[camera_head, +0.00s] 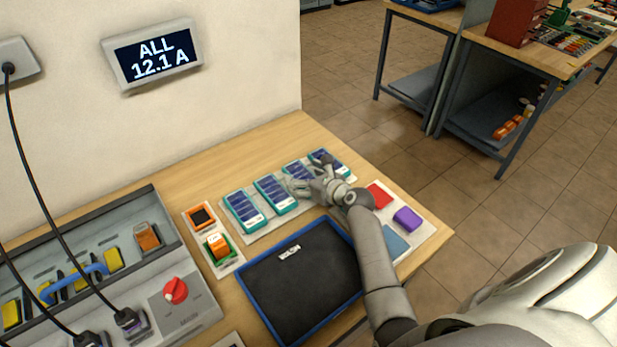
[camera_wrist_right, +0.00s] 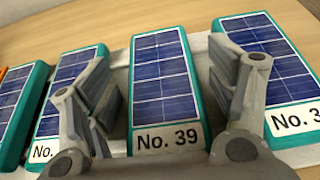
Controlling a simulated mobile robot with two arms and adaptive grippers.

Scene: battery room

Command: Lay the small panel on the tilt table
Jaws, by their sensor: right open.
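Several blue solar panels with teal frames lie in a row on a pale mat (camera_head: 262,233). One panel (camera_head: 244,211) is at the left end. In the right wrist view, the panel labelled No. 39 (camera_wrist_right: 160,85) lies between the open fingers of my right gripper (camera_wrist_right: 170,95), with nothing gripped. My right gripper (camera_head: 314,176) is over the right part of the row and partly hides the panels there. A blue-rimmed black board (camera_head: 300,268) with a small white label lies in front of the row. I cannot tell whether it is the tilt table. My left gripper is out of view.
A grey console (camera_head: 188,307) with a red knob, cables and yellow blocks is at the left. Orange parts (camera_head: 218,246) sit beside the row. Red (camera_head: 379,195) and purple (camera_head: 407,218) blocks lie at the right. A wall display (camera_head: 153,55) reads ALL 12.1 A.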

